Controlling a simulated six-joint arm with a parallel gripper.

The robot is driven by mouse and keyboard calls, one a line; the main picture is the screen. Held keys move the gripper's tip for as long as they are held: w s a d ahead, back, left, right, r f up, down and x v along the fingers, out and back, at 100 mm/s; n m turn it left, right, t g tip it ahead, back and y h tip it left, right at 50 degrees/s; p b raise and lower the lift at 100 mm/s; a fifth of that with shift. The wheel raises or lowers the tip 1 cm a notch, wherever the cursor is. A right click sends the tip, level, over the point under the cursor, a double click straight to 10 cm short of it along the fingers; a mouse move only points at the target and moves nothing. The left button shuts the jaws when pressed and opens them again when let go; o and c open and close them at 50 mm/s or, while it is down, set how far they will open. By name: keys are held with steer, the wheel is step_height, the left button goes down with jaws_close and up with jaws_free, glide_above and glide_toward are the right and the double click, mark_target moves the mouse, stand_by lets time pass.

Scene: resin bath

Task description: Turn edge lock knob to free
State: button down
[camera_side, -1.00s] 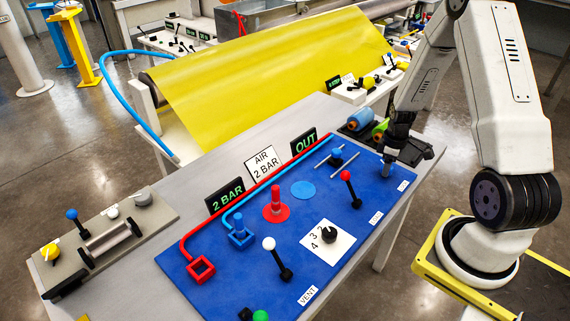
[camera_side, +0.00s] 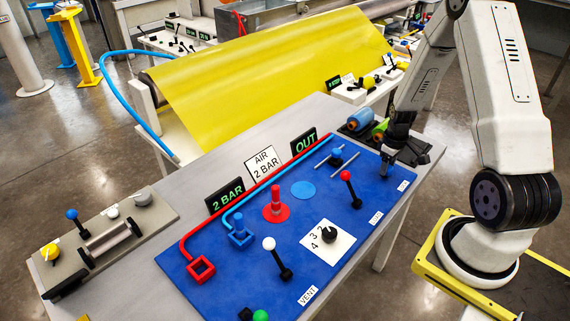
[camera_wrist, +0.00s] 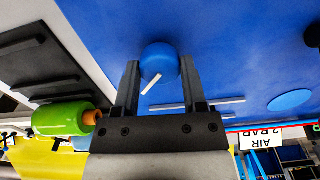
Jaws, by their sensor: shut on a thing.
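The edge lock knob appears to be the round blue knob (camera_wrist: 160,60) in the wrist view, with a white pointer mark slanting toward the lower left of the picture. My gripper (camera_wrist: 160,72) has one dark finger on each side of it and is shut on it. In the side view my gripper (camera_side: 386,172) is down at the far right end of the blue panel (camera_side: 215,280), and its body hides the knob there. A small white label (camera_side: 403,186) lies on the panel beside it, too small to read.
Left of my gripper are a small blue piece between two grey rails (camera_side: 345,165) and a red-topped lever (camera_side: 346,176). A green roll (camera_wrist: 62,119) lies close by in the wrist view. The "AIR 2 BAR" sign (camera_side: 263,164) and "OUT" display (camera_side: 304,142) stand behind the panel.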

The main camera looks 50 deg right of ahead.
steer(key=m, duration=1.1)
steer(key=shift+m, duration=1.7)
steer(key=shift+c, duration=0.7)
jaws_free()
steer(key=shift+r, duration=0.15)
steer(key=shift+r, duration=3.75)
steer(key=shift+a, duration=0.1)
